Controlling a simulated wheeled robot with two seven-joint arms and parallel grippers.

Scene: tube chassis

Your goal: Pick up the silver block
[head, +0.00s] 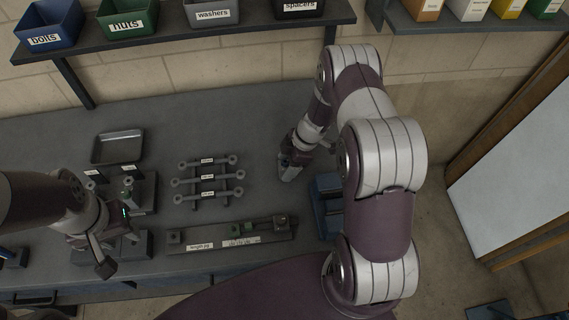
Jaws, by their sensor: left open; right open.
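I cannot single out a clearly silver block; several grey blocks and fixtures show on the dark grey bench. A grey block-like fixture (142,192) stands at the left, close to my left gripper and partly hidden by it. My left gripper (118,243) is open, low over the front left of the bench. My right gripper (289,171) is open, pointing down over the bench right of the tube rack. What lies directly under either gripper is hidden or too small to tell.
A shallow grey tray (117,147) lies behind the left fixture. A rack (207,182) holds three tubes mid-bench, with a length jig (230,236) in front. A blue fixture (327,203) stands at right. Labelled bins, including nuts (128,20), sit on the shelf above.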

